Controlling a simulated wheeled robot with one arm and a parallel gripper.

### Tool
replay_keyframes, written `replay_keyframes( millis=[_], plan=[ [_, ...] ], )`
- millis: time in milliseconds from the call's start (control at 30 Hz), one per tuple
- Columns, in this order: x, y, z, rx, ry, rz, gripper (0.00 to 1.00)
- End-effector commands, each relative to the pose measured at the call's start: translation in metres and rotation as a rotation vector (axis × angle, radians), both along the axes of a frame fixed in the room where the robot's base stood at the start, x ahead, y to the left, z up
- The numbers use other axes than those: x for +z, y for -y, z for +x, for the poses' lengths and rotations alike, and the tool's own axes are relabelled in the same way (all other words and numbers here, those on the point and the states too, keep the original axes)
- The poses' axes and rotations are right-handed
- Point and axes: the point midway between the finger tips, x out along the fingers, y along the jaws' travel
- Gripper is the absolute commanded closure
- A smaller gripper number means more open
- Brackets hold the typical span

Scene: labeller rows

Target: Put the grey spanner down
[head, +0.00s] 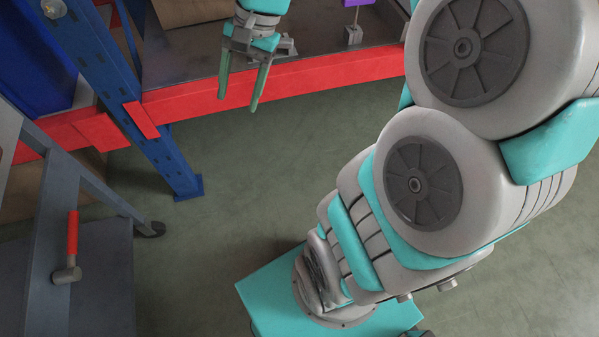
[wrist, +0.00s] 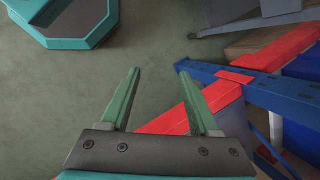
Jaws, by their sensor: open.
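My gripper (head: 239,97) is open, with its two green fingers apart and pointing down in front of the red shelf beam. In the wrist view, my gripper (wrist: 161,73) has nothing between its fingers, only floor and part of the red beam behind them. I cannot make out a grey spanner in either view.
A red beam (head: 310,77) edges a grey shelf (head: 185,62) on a blue upright (head: 150,140). A purple thing on a small stand (head: 353,34) is on the shelf. Green floor (head: 225,190) is clear.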

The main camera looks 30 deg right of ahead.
Motion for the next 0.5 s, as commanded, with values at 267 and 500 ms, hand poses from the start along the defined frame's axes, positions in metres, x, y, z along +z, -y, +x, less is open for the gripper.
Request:
replay_keyframes(
  millis=[267,500],
  plan=[
    [-0.033,-0.012,-0.122,0.523,0.036,-0.206,0.38],
    [-0.054,0.005,-0.182,0.774,0.023,-0.285,0.38]
  ],
)
